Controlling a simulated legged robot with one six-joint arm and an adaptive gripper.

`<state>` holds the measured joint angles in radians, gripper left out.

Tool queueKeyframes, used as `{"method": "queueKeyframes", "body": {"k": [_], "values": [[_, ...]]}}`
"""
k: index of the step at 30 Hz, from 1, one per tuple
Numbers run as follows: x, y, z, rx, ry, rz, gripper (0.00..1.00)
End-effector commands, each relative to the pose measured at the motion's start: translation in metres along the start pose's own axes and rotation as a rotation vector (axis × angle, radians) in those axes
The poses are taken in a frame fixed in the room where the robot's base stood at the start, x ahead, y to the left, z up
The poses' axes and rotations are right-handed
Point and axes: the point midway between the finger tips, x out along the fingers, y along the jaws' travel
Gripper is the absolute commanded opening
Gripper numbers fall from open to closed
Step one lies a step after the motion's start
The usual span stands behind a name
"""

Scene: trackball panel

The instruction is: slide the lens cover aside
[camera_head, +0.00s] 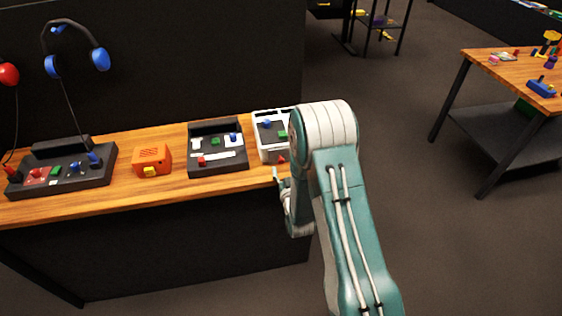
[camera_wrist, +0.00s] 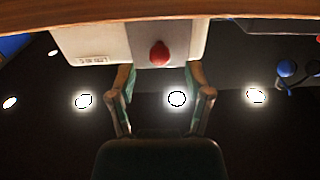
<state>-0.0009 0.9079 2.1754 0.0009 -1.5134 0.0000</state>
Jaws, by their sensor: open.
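A white-framed panel (camera_head: 262,140) stands at the right end of the wooden counter, partly hidden by my arm. It carries a blue part, a green part and a small red knob (camera_head: 281,158) low on its front. In the wrist view, a white and grey housing (camera_wrist: 90,42) shows a red knob (camera_wrist: 159,53). I cannot tell which part is the lens cover. My gripper (camera_head: 282,190) is at the counter's front edge, below the panel. In the wrist view, my gripper (camera_wrist: 160,76) is open and empty, its fingers on either side of the knob's line and apart from it.
On the counter (camera_head: 130,193), left of the white panel, are a black panel (camera_head: 218,169), an orange box (camera_head: 151,157) and a black console (camera_head: 70,180). Headphones (camera_head: 99,57) hang behind. Another table (camera_head: 500,70) stands far right; the floor between is clear.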

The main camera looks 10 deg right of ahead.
Motion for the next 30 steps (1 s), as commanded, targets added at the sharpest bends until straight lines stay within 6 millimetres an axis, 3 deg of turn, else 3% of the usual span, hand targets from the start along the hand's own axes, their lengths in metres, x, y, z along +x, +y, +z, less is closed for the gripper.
{"method": "queueKeyframes", "body": {"k": [7, 17, 18, 22, 30], "values": [[0.034, 0.0, 0.0, 0.0, 0.001, 0.0, 0.65], [0.04, 0.0, 0.0, 0.0, 0.0, 0.0, 0.65], [0.04, 0.0, 0.0, 0.0, 0.0, 0.0, 0.6], [0.04, 0.0, 0.0, 0.0, 0.0, 0.0, 0.02], [0.04, 0.004, 0.0, 0.0, 0.0, 0.001, 0.0]]}}
